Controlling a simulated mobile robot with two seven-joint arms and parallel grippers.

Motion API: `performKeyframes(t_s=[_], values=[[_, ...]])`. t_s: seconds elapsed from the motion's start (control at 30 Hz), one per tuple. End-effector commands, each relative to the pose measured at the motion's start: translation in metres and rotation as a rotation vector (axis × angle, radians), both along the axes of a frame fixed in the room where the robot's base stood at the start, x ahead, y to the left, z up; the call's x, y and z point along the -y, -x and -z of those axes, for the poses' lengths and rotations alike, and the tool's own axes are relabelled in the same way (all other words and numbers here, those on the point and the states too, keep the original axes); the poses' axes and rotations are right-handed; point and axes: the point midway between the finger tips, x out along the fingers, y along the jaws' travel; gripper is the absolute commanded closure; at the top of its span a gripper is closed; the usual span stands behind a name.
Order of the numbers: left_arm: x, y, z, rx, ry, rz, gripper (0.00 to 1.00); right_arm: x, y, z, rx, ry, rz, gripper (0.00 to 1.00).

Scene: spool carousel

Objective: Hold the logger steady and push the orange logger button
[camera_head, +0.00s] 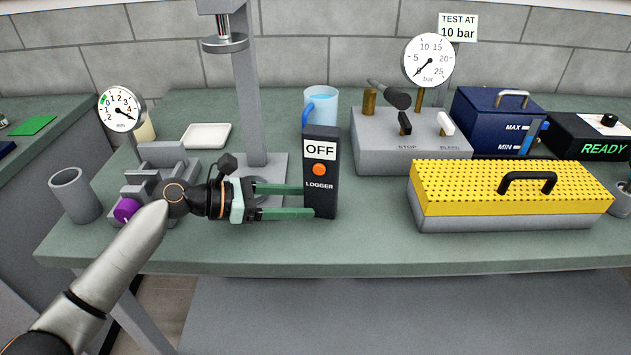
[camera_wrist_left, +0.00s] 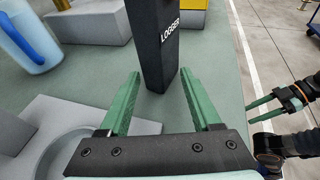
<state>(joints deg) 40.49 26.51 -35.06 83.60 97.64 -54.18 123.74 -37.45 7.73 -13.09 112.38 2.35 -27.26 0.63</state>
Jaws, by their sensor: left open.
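The logger (camera_head: 320,205) is an upright black box near the middle of the table. Its display reads OFF, and the round orange button (camera_head: 319,169) sits below the display, above the word LOGGER. My left gripper (camera_head: 306,200) is open, with its green fingers reaching the logger's lower left side. In the left wrist view, the foot of the logger (camera_wrist_left: 152,45) stands at the mouth of the open left gripper (camera_wrist_left: 160,75); contact cannot be told. The button is not visible there. My right gripper (camera_wrist_left: 248,113) shows at the right of the wrist view, fingers apart, away from the logger.
A blue jug (camera_head: 323,102) stands behind the logger, and a grey press stand (camera_head: 270,165) behind my left gripper. A grey pump box (camera_head: 412,155) with a gauge and a yellow-topped case (camera_head: 510,190) stand to the right. The table front before the logger is clear.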

Motion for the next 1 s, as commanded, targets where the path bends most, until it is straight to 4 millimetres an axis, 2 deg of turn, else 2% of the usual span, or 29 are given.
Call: performKeyframes(t_s=[0.03,0.17,0.4,0.67,1.0], values=[[0.008,-0.001,-0.003,-0.006,0.002,0.002,0.36,0.001,-0.005,-0.013,0.015,0.001,0.001,0.50],[0.020,-0.005,0.002,-0.002,0.002,0.001,0.36,0.005,-0.009,-0.020,0.038,0.004,0.010,0.50],[0.029,-0.008,0.007,-0.002,0.001,0.000,0.36,0.010,-0.001,-0.011,0.016,0.014,0.017,0.50],[0.030,-0.008,0.008,-0.001,-0.001,0.001,0.36,0.012,0.004,-0.009,0.008,0.015,0.018,0.50],[0.029,-0.008,0.008,-0.001,-0.001,0.001,0.74,0.012,0.003,-0.009,0.009,0.015,0.019,0.50]])
